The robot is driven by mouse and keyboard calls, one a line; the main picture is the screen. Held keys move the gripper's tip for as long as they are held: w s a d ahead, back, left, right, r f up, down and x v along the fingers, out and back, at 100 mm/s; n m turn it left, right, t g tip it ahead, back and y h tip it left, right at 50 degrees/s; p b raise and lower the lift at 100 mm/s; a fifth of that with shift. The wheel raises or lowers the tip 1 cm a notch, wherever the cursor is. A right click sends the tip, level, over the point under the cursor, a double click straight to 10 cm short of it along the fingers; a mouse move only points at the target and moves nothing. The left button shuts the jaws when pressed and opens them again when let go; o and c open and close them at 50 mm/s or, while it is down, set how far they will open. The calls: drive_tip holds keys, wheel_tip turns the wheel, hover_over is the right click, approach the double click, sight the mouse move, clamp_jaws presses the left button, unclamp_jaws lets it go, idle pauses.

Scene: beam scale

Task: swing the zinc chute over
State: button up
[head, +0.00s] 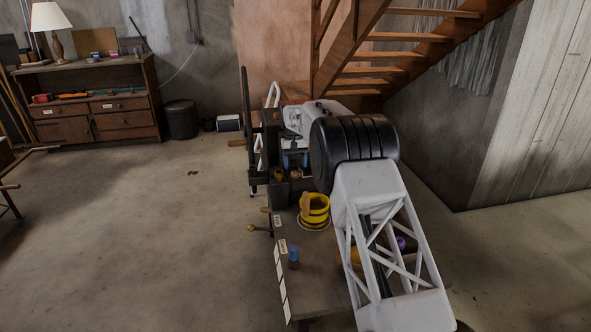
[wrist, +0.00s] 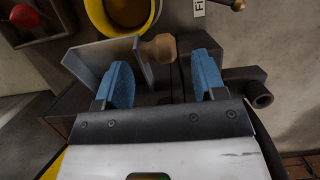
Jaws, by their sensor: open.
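The zinc chute (wrist: 92,68) shows in the wrist view as a bent grey metal piece at upper left, with a turned wooden knob (wrist: 160,48) at its right end. My gripper (wrist: 163,78) is open, its two blue fingers apart. The left finger overlaps the chute in the picture, and the knob shows beyond the gap between the fingertips. I cannot tell whether either finger touches the chute. In the head view, my gripper (head: 294,159) is small and partly hidden by my own arm beyond the bench. I cannot make out the chute clearly there.
A blue object (head: 293,256) stands near the bench's left edge. A dark pipe end (wrist: 262,97) juts out right of my fingers. Open floor lies left.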

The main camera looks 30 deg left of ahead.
drive_tip(key=shift+v, duration=2.3)
drive_tip(key=shift+c, duration=0.2)
